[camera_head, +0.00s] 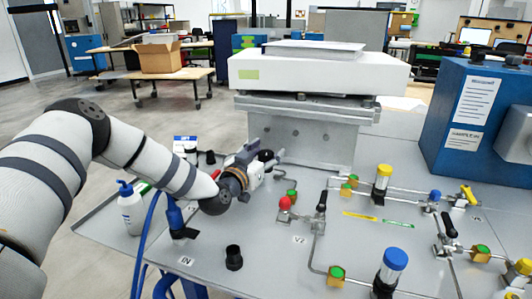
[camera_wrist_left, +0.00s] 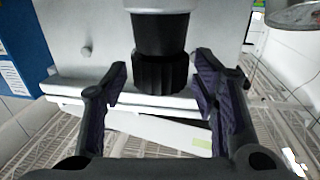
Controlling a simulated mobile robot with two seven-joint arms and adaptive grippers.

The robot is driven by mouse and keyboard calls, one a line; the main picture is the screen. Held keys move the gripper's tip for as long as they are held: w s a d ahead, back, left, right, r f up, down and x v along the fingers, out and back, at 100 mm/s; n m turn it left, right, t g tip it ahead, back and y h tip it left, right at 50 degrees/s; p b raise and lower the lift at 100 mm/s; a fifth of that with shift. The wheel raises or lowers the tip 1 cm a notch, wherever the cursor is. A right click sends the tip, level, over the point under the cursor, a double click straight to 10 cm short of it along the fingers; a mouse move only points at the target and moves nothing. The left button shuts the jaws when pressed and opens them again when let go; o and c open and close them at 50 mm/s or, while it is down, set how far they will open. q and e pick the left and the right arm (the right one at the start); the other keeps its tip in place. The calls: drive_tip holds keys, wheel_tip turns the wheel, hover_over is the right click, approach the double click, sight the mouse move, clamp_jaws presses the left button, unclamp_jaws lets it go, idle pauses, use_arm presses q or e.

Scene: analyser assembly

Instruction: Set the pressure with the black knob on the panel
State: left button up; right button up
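The black ribbed knob (camera_wrist_left: 160,72) sits at the end of a pale cylindrical body in the left wrist view. My left gripper (camera_wrist_left: 160,84) is open, with one finger on each side of the knob. A gap shows between the knob and each finger. In the head view my left gripper (camera_head: 262,170) is beside the grey block under the white box. A black round part (camera_head: 266,155) shows there by the fingers, partly hidden. My right gripper is in neither view.
The grey panel (camera_head: 270,235) carries pipes, valves and gauges, including a red knob (camera_head: 285,203) and a blue-capped part (camera_head: 392,265). Another black cap (camera_head: 233,257) stands near the front. A white bottle (camera_head: 131,212) is at left; a blue cabinet (camera_head: 470,115) at right.

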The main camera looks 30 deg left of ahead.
use_arm(q)
drive_tip(key=s, duration=1.1)
drive_tip(key=shift+s+d, duration=0.1)
drive_tip(key=shift+d, duration=0.3)
drive_tip(key=shift+s, duration=0.4)
